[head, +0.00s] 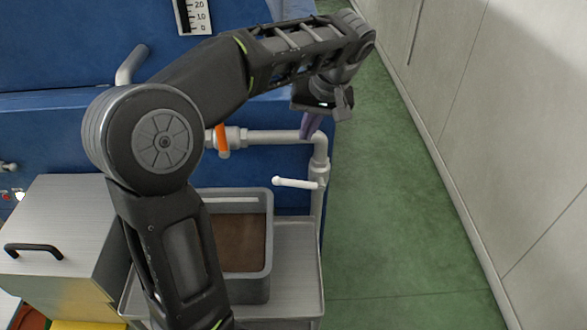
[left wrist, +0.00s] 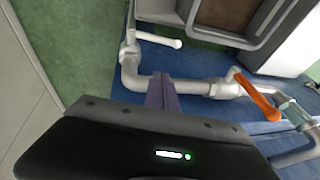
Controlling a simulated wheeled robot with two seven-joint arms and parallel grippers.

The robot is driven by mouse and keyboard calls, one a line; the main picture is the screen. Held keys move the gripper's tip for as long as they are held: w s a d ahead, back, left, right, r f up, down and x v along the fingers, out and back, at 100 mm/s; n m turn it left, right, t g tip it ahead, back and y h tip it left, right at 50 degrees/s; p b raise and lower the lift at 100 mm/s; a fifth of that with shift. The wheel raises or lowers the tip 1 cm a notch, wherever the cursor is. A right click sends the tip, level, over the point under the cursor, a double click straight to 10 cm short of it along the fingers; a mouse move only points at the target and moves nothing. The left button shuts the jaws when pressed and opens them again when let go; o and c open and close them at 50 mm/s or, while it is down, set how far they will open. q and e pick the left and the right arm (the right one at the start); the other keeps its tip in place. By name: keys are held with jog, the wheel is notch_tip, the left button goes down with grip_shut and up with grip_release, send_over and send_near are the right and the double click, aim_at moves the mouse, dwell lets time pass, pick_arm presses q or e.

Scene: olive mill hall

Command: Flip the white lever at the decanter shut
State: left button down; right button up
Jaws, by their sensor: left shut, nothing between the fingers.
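The white lever (head: 296,183) sticks out to the left from a valve on the vertical grey pipe (head: 317,205), roughly crosswise to that pipe. It also shows in the left wrist view (left wrist: 158,39), beyond the fingertips. The blue machine body (head: 60,130) stands behind the pipework. My left gripper (head: 308,128) points down with its purple fingers shut and empty, near the elbow of the horizontal pipe. In the left wrist view the fingers (left wrist: 160,92) overlap the pipe; I cannot tell whether they touch it. They appear apart from the white lever. My right gripper is not in view.
An orange lever (head: 221,137) sits on the horizontal pipe (head: 272,137). A grey bin (head: 267,250) with brown contents stands on a metal cart (head: 296,270) below. A metal box (head: 60,215) is at left. Green floor (head: 390,220) is clear toward the right wall.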

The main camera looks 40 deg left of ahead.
pick_arm(q)
jog(key=p, duration=0.2)
send_over(288, 180)
jog(key=w, duration=0.3)
notch_tip(288, 180, down, 9)
jog(key=f, duration=0.1)
jog(key=s+f, duration=0.1)
jog(key=shift+s+d+f, duration=0.25)
jog(key=shift+d+f, duration=0.15)
jog(key=shift+s+d+f, duration=0.1)
jog(key=shift+s+f, duration=0.1)
jog(key=shift+f, duration=0.2)
jog(key=shift+f, duration=0.1)
jog(key=f+b, duration=0.1)
jog(key=b, duration=0.1)
jog(key=a+f+t+h+b, duration=0.1)
jog(key=shift+s+b, duration=0.35)
jog(key=shift+s, duration=0.05)
jog(key=shift+r, duration=0.15)
